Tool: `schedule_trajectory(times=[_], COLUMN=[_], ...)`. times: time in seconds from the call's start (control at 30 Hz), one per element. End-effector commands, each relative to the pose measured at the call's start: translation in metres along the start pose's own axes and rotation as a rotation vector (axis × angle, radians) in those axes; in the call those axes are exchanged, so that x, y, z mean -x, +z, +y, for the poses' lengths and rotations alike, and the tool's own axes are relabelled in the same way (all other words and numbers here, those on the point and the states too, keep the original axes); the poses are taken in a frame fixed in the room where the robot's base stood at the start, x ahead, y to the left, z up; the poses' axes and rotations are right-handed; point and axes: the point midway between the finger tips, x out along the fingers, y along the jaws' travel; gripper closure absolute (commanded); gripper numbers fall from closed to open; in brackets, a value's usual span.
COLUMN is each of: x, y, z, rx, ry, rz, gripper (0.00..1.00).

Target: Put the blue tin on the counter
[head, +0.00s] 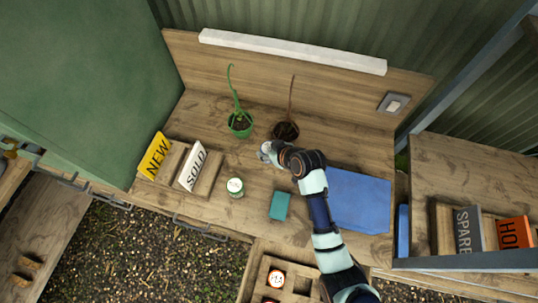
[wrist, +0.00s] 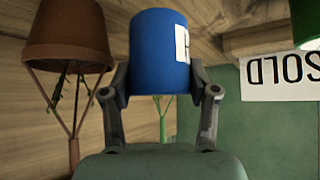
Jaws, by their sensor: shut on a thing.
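The blue tin (wrist: 158,50) with a white label is between the two fingers of my gripper (wrist: 160,85) in the wrist view, which looks upside down. My gripper is shut on it. In the head view my gripper (head: 265,153) is over the wooden counter (head: 205,112), left of the dark plant pot and below the green one. The tin is hidden there by my gripper. The tin's base is close to the counter surface in the wrist view; I cannot tell whether it touches.
A green pot (head: 240,125) and a brown pot (head: 286,132) stand behind. A white-lidded tin (head: 235,187), teal box (head: 279,205) and blue mat (head: 360,200) are nearer the front. NEW (head: 155,157) and SOLD (head: 193,166) signs stand left. A crate (head: 252,272) is at the front.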

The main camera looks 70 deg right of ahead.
Motion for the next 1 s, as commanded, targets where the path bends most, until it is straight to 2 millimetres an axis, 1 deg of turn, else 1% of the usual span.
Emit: schedule_trajectory(times=[0.1, 0.2, 0.6, 0.63, 0.7, 0.77, 0.8, 1.0], x=[-0.015, -0.026, -0.031, -0.031, -0.031, -0.031, -0.031, -0.031], y=[0.017, 0.028, 0.032, 0.032, 0.032, 0.032, 0.032, 0.032], z=[0.000, 0.000, 0.000, 0.000, 0.000, 0.000, 0.000, 0.000], rx=[-0.002, -0.001, -0.001, -0.001, -0.001, -0.001, -0.001, -0.001], ry=[-0.001, -0.001, 0.000, 0.000, 0.000, 0.000, 0.000, 0.000], rz=[-0.004, -0.004, -0.002, -0.002, -0.002, -0.002, -0.002, -0.002], gripper=[0.81, 0.81, 0.81, 0.39, 0.28, 0.18, 0.16, 0.16])
